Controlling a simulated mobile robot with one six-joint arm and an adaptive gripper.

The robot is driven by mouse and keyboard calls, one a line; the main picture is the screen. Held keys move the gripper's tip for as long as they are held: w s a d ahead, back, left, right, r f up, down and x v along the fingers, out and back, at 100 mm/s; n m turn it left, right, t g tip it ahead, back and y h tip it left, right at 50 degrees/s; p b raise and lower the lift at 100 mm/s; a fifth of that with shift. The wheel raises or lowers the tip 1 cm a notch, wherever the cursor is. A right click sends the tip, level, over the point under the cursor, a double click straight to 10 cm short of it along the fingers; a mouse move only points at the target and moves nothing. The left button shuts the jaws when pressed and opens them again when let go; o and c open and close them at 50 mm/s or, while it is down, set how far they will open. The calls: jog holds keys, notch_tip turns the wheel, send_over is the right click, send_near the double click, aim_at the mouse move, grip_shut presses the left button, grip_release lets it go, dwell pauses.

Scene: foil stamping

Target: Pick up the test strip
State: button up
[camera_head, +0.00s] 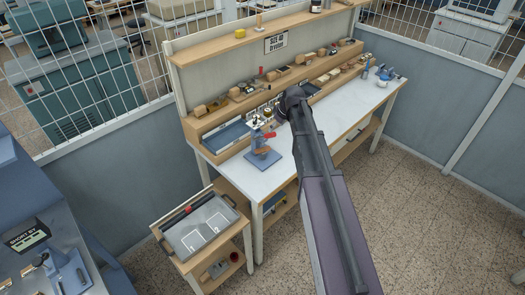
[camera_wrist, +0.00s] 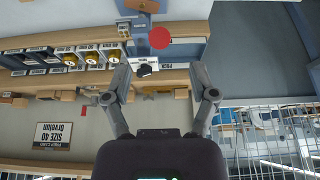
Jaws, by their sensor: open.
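I cannot make out a test strip for certain in either view. My gripper (camera_head: 281,107) is over the back of the white workbench (camera_head: 330,118), near the low wooden shelf. In the wrist view, my gripper (camera_wrist: 158,70) has its two fingers spread wide, with nothing held between them. A small dark knob (camera_wrist: 146,68) shows between the fingers at the shelf; I cannot tell its distance. A blue hand press (camera_head: 262,156) with a red handle stands on the bench left of my gripper. A red disc (camera_wrist: 159,38) shows beyond the fingers.
A side cart (camera_head: 188,258) holds a tray with two pale panels (camera_head: 208,226). Small wooden blocks and tools line the bench shelf (camera_head: 290,82). A blue tray (camera_head: 226,137) lies at the bench's left. The bench's right front is mostly clear. A sign (camera_wrist: 58,136) hangs behind.

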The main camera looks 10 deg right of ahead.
jog(key=s+f+m+g+h+b, duration=0.1)
jog(key=s+f+b, duration=0.4)
jog(key=s, duration=0.9)
jog(key=s+f+m+g+h+b, duration=0.1)
jog(key=s+f+m+b, duration=0.5)
jog(key=s, duration=0.8)
notch_tip(320, 180, down, 2)
jog(key=shift+a+g+h, duration=0.4)
jog(key=shift+a+g, duration=0.05)
jog(key=shift+g, duration=0.45)
jog(key=shift+c, duration=1.2)
